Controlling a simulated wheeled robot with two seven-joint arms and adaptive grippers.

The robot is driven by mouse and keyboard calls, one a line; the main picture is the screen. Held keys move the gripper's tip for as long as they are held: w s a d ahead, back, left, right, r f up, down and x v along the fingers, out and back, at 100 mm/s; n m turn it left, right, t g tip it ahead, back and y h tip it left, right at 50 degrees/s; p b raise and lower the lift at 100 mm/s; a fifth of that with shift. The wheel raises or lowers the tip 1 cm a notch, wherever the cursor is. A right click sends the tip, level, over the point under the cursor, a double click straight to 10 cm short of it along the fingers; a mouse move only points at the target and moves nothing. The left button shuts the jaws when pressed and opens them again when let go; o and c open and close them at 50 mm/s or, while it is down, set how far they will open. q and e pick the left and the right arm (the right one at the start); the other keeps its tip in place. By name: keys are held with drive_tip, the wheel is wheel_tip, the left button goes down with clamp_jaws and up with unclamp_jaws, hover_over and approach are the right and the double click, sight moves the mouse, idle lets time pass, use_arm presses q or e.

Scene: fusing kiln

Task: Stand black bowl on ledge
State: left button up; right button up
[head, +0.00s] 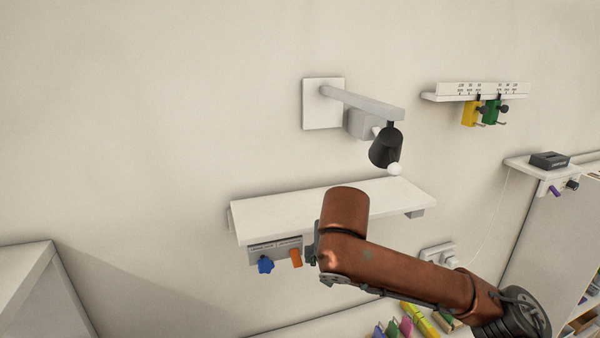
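I see no black bowl in the head view. A white wall ledge (290,209) runs across the middle, its visible top bare; my copper-coloured arm hides part of its front. That arm reaches in from the lower right and bends in front of the ledge. I cannot make out gripper fingers on it, and whether it touches the ledge is unclear. My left gripper is out of view.
A black lamp (385,148) hangs from a wall bracket (363,103) above the ledge. A labelled rack (481,92) holds yellow and green tools at upper right. A small shelf (530,167) carries a black box (549,160). Blue (265,265) and orange (296,257) items hang below the ledge.

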drive_tip(key=r, duration=0.3)
drive_tip(key=a+r+p, duration=0.1)
drive_tip(key=r, duration=0.2)
drive_tip(key=s+a+r+p, duration=0.1)
drive_tip(key=r, duration=0.2)
drive_tip(key=shift+a+r, duration=0.1)
drive_tip(key=shift+a, duration=0.05)
drive_tip(key=shift+n+y, duration=0.4)
drive_tip(key=w+a+r+p, duration=0.1)
drive_tip(key=w+r+p, duration=0.1)
drive_tip(key=w+a+r+p, duration=0.4)
drive_tip(key=p, duration=0.1)
drive_tip(key=shift+w+a+r, duration=0.15)
drive_tip(key=shift+w+r, duration=0.1)
drive_tip(key=shift+r, duration=0.15)
use_arm(q)
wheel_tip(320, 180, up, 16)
drive_tip(key=p, duration=0.6)
use_arm(e)
drive_tip(key=w+n, duration=0.1)
drive_tip(key=w, duration=0.5)
drive_tip(key=shift+a+r+y, duration=0.3)
drive_tip(key=shift+a+y, duration=0.05)
drive_tip(key=shift+y, duration=0.05)
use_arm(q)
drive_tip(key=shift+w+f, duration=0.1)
use_arm(e)
drive_tip(key=shift+d, duration=0.1)
